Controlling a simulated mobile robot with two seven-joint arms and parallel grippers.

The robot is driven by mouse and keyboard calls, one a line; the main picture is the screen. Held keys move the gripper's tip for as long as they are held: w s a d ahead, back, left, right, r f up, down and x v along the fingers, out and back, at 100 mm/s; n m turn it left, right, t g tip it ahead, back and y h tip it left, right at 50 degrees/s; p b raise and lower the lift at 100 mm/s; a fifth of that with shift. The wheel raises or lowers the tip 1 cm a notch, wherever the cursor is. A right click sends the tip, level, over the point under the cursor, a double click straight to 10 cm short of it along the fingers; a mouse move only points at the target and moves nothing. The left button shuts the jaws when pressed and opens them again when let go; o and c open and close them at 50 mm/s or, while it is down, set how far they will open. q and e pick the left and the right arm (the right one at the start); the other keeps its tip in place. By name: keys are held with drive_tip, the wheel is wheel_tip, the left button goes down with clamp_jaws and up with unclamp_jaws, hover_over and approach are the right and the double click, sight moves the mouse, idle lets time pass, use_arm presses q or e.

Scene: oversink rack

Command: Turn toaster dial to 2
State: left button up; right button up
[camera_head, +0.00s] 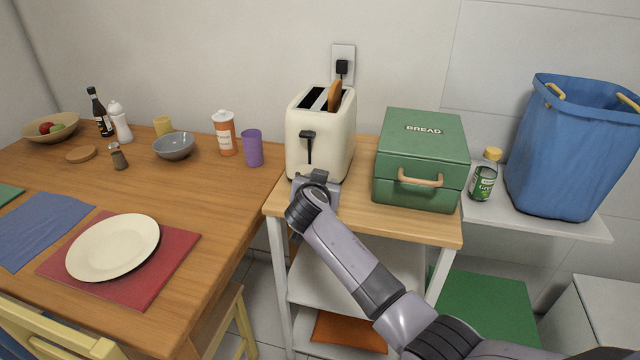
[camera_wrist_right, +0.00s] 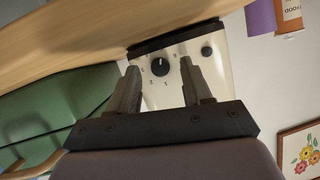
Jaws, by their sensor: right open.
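The cream toaster (camera_head: 318,138) stands on the small wooden-topped cart, with a bread slice (camera_head: 334,96) in one slot and a black lever (camera_head: 309,146) on its front. My right gripper (camera_wrist_right: 161,70) is at the toaster's lower front, open and empty. In the right wrist view, the toaster's panel (camera_wrist_right: 175,89) appears upside down. Its black dial (camera_wrist_right: 160,67) shows between the fingertips, with small marks around it; I cannot tell which it points to. The fingers appear apart from the dial. In the head view, my wrist hides the dial. My left gripper is not in view.
A green bread box (camera_head: 421,158) stands close right of the toaster on the cart (camera_head: 390,222). A purple cup (camera_head: 252,148) and an orange-labelled shaker (camera_head: 224,134) stand on the table to the left. A wall outlet (camera_head: 343,62) is behind.

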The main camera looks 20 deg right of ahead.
drive_tip(key=shift+w, duration=0.15)
clamp_jaws()
idle(0.4)
drive_tip(key=n, duration=0.1)
drive_tip(key=n+g+h+b, duration=0.1)
drive_tip(key=shift+w+a+f+n, duration=0.1)
drive_tip(key=shift+a+n, duration=0.1)
drive_tip(key=shift+n, duration=0.1)
drive_tip(key=shift+n+g+h+b, duration=0.4)
drive_tip(key=shift+n+h+b, duration=0.2)
drive_tip(key=shift+b, duration=0.05)
drive_tip(key=shift+a+n, duration=0.1)
drive_tip(key=shift+n, duration=0.3)
drive_tip(key=shift+h+b, duration=0.3)
